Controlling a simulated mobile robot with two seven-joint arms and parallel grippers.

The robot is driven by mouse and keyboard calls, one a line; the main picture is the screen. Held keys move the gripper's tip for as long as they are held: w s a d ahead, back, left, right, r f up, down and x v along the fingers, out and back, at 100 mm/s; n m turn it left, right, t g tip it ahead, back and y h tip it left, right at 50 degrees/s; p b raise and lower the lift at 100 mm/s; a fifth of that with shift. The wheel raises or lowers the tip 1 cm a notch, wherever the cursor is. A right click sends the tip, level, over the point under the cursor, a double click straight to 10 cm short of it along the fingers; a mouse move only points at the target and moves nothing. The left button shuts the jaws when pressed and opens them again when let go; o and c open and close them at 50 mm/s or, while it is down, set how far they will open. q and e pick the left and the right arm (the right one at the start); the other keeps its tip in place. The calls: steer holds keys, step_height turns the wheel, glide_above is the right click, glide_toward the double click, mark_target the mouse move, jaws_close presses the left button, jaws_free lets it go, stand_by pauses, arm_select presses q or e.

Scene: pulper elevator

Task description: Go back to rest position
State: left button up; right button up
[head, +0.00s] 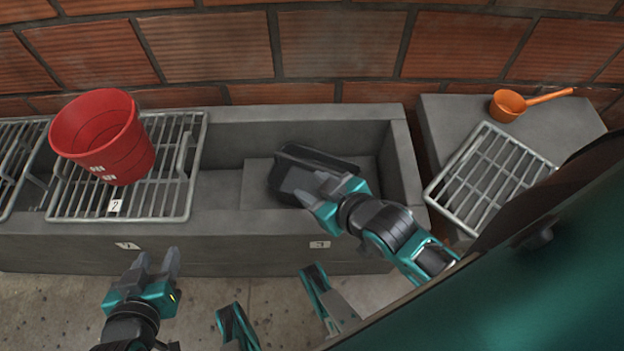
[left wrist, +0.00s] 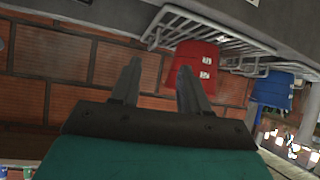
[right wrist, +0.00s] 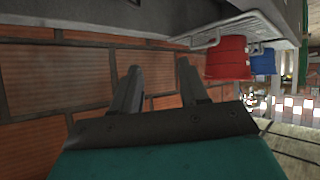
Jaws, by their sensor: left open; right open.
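My left gripper (head: 157,257) is open and empty in the head view, in front of the concrete trough above the floor. Its two bare fingers also show in the left wrist view (left wrist: 155,82), with nothing between them. My right gripper (head: 312,187) is over the trough in the head view, in front of a dark pan-like object (head: 287,170). In the right wrist view its fingers (right wrist: 160,80) are apart with nothing between them. From the head view I cannot tell whether the gripper touches the dark object.
The concrete trough (head: 260,220) runs along the brick wall. A red bucket (head: 105,135) stands on a metal grate (head: 175,195) at its left. An orange ladle (head: 507,106) and another grate (head: 490,175) are on the right block. A blue bucket (left wrist: 272,90) shows in the left wrist view.

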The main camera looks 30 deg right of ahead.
steer(key=shift+s+a+r+m, duration=0.1)
steer(key=shift+s+a+m, duration=0.2)
steer(key=shift+a+m, duration=0.3)
arm_select(q)
steer(key=s+a+r+y+p, duration=0.1)
steer(key=a+r+p, duration=0.2)
steer(key=r+p, duration=0.8)
steer(key=p, duration=0.4)
steer(key=shift+s, duration=0.25)
arm_select(e)
steer(key=s+d+r, duration=0.1)
steer(key=d+r, duration=0.2)
steer(key=r, duration=0.8)
steer(key=shift+s, duration=0.2)
arm_select(q)
steer(key=shift+d, duration=0.15)
arm_select(e)
steer(key=shift+s+d+h, duration=0.1)
steer(key=shift+d+h, duration=0.05)
steer(key=shift+h, duration=0.15)
